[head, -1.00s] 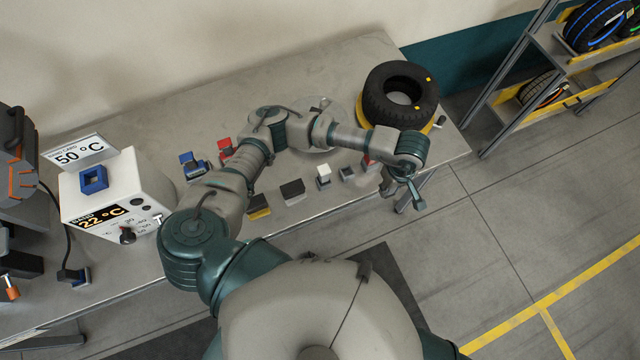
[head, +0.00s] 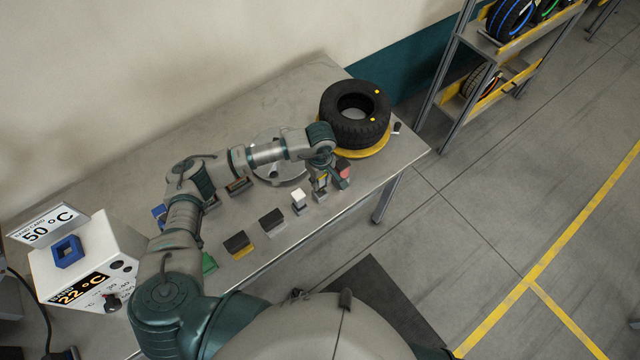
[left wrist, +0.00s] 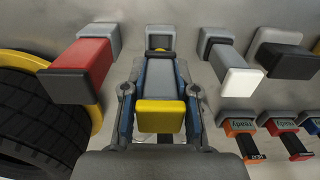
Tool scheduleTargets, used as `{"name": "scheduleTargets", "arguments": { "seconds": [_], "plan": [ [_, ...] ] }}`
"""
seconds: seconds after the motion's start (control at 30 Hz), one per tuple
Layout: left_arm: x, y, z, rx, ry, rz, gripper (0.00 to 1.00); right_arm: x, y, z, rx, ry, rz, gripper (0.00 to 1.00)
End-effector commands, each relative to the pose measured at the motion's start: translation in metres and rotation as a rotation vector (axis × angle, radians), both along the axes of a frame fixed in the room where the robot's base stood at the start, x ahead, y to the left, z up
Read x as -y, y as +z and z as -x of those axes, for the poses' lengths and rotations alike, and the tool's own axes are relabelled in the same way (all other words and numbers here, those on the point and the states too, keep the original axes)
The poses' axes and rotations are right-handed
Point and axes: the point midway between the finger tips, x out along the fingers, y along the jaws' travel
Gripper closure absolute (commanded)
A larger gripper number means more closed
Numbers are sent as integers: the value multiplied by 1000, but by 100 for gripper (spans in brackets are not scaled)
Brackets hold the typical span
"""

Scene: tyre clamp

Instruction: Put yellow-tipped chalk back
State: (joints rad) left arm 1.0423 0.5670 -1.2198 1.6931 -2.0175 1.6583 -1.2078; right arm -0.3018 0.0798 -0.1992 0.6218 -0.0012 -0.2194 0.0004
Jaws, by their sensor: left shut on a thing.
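My left gripper (head: 326,184) is over the front right of the table, close to the row of holders. In the left wrist view the gripper (left wrist: 160,108) is shut on the yellow-tipped chalk (left wrist: 160,114), a grey block with a yellow end facing the camera. A grey holder (left wrist: 160,32) lies straight beyond the chalk's far end, in line with it. I cannot tell whether the chalk touches or enters it. In the head view the gripper hides most of the chalk. My right gripper is not in view.
A black block (head: 272,220) stands further left. The tyre (head: 356,112) on its yellow ring is behind. The table's front edge is near.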

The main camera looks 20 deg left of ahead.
Motion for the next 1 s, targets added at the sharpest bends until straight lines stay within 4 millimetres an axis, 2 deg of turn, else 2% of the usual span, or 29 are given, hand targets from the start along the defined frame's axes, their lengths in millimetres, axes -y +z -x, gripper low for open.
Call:
{"name": "scheduleTargets", "arguments": {
  "seconds": [0.3,0.63,0.8,0.83,0.9,1.0],
  "plan": [
    [0,-34,1,-1,0,0,100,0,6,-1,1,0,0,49],
    [0,-39,0,0,0,0,100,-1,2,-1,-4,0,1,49],
    [0,-43,0,-1,0,-1,100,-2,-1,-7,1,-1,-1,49],
    [0,-42,0,-1,0,-1,64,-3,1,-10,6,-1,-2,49],
    [0,-41,0,-1,0,-1,47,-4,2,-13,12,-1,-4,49],
    [0,-41,0,-1,0,-1,47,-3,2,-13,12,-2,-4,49]
  ]
}}
